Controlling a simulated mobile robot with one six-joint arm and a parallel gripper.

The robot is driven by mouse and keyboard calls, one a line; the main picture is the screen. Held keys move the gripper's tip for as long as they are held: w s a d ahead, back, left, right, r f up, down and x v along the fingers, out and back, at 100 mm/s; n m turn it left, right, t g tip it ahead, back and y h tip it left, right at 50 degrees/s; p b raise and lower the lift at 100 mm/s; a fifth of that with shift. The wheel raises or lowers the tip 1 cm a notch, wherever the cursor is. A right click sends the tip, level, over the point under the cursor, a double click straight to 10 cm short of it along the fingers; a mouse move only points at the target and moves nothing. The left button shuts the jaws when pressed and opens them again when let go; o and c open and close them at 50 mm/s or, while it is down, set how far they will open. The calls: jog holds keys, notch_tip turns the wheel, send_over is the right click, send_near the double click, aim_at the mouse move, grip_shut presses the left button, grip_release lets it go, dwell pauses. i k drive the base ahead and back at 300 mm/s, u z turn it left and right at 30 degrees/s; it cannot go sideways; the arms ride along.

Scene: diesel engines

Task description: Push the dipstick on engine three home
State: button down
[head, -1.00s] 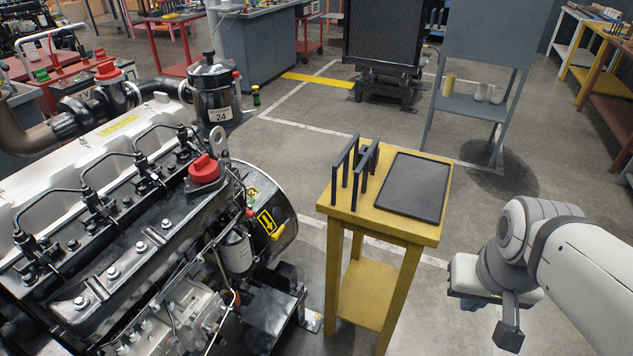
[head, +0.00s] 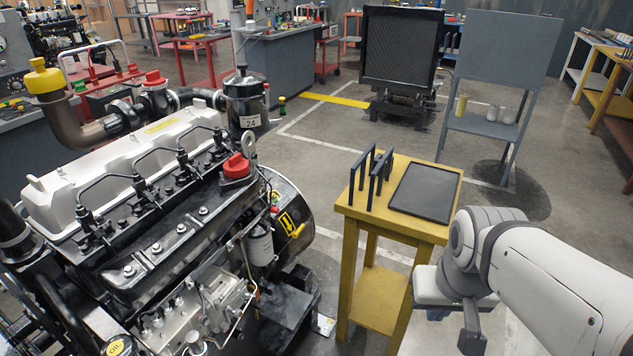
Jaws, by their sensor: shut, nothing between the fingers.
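The engine (head: 180,235) fills the left half of the head view, with a black and silver block and a white cover. My gripper (head: 472,335) is at the lower right, shut and empty, pointing down. It is well apart from the engine, with the yellow stand between them.
The yellow stand (head: 440,232) carries a dark tray (head: 426,189) and a blue rack (head: 368,180). A grey shelf (head: 490,125) and a black radiator (head: 403,60) stand behind. A red cap (head: 236,168) tops the engine. Open floor (head: 325,145) lies behind the stand.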

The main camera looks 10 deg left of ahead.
aim_at(295, 235)
jog(key=z, duration=0.05)
jog(key=i, duration=1)
jog(key=u, duration=0.05)
